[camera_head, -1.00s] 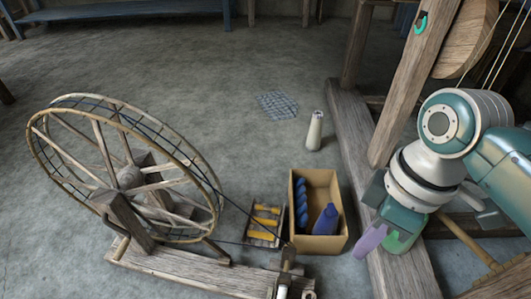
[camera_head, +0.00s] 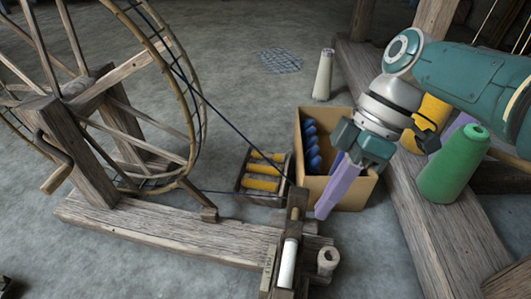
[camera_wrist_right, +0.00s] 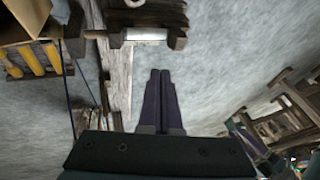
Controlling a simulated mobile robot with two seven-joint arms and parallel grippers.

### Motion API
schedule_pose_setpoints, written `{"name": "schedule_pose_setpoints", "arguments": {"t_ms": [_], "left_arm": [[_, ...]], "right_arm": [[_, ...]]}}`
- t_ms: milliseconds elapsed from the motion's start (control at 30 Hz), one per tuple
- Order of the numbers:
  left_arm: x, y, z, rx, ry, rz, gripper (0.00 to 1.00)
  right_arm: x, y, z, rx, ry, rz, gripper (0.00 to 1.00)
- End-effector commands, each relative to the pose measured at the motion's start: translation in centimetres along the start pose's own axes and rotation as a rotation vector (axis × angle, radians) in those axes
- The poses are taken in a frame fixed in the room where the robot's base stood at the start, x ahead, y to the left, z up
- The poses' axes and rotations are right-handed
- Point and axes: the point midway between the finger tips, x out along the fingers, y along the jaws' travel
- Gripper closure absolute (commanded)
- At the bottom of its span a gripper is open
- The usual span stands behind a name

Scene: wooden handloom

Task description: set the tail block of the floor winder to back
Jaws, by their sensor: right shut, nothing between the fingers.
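The floor winder is a wooden spoked wheel (camera_head: 110,90) on a long wooden base (camera_head: 170,235) in the head view. At the base's right end is a wooden end assembly (camera_head: 298,205) with an upright post and a pale spindle piece (camera_head: 288,262); I cannot tell exactly which part is the tail block or its setting. My right gripper (camera_head: 321,214), with purple fingers, is shut and empty, just right of the post and apparently above the floor. In the wrist view the shut fingers (camera_wrist_right: 160,72) point toward the end assembly (camera_wrist_right: 145,15), apart from it. My left gripper is not in view.
A cardboard box (camera_head: 350,195) with blue bobbins stands behind the right gripper. A small rack (camera_head: 262,185) of yellow bobbins is beside it. A pale cone (camera_head: 323,75) stands on the floor.

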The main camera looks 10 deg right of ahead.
Motion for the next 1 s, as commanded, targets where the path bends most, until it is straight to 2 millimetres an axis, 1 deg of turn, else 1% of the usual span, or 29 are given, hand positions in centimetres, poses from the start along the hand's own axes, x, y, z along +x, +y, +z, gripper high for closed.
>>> {"name": "schedule_pose_setpoints", "arguments": {"t_ms": [33, 400, 467, 567, 667, 1000], "left_arm": [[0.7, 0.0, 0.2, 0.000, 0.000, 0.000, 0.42], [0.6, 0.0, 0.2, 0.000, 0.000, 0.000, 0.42], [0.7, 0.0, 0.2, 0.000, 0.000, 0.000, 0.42], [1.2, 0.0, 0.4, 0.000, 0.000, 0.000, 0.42], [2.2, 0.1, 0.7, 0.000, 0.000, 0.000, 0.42], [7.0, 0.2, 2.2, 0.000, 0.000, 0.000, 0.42]], "right_arm": [[0.5, 0.2, 0.1, -0.006, 0.004, -0.003, 1.00], [0.4, 0.2, -0.1, -0.012, 0.007, -0.007, 1.00], [0.6, 0.2, 0.0, -0.011, 0.007, -0.008, 1.00], [1.4, 0.2, 0.0, -0.011, 0.008, -0.008, 1.00], [3.0, 0.3, 0.1, -0.012, 0.008, -0.009, 1.00], [10.5, 0.3, 0.2, -0.011, 0.008, -0.008, 1.00]]}}
